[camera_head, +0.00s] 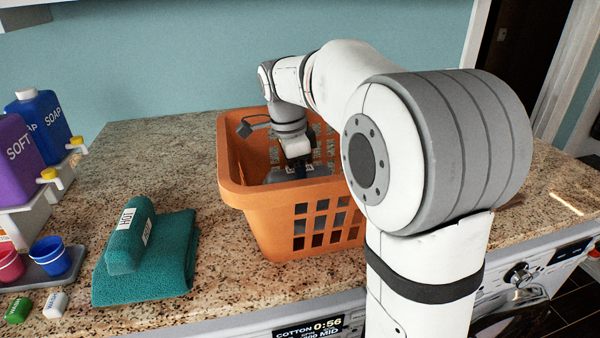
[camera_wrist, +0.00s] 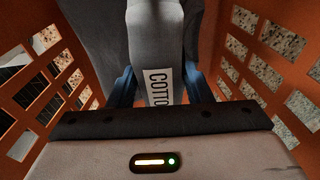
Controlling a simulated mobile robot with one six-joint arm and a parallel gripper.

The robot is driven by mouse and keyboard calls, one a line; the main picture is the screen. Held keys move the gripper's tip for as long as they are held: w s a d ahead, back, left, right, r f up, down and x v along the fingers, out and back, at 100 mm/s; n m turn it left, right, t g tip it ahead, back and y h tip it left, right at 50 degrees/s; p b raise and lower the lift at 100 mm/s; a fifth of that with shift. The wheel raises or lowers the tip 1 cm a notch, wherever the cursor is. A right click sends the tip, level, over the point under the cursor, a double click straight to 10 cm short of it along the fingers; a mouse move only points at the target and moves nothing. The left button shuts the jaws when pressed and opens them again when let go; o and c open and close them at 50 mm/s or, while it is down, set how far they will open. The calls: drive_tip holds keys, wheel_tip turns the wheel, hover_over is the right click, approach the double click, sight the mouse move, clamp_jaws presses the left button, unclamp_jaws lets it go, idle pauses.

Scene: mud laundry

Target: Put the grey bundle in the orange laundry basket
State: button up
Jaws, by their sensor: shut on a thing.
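The orange laundry basket (camera_head: 290,215) stands on the speckled counter, and its slotted walls (camera_wrist: 262,65) surround my gripper in the wrist view. My gripper (camera_head: 296,165) points down inside the basket. In the wrist view my gripper's blue fingers (camera_wrist: 160,90) are shut on the grey bundle (camera_wrist: 155,30), one on each side of it. The bundle carries a white label reading "COTTO". In the head view only a little grey (camera_head: 318,172) shows inside the basket, behind its front rim. I cannot tell whether the bundle touches the basket floor.
A teal folded towel with a rolled teal bundle (camera_head: 130,240) on it lies left of the basket. Purple (camera_head: 18,155) and blue (camera_head: 42,125) bottles and a tray with cups (camera_head: 50,258) stand at the far left. Counter behind the towel is clear.

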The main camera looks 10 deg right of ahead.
drive_tip(key=o, duration=1.5)
drive_tip(key=r, duration=0.5)
drive_tip(key=a+r, duration=0.1)
drive_tip(key=r, duration=0.2)
drive_tip(key=shift+a+r, duration=0.1)
wheel_tip(320, 180, up, 12)
drive_tip(key=p, duration=1)
drive_tip(key=shift+f, duration=0.25)
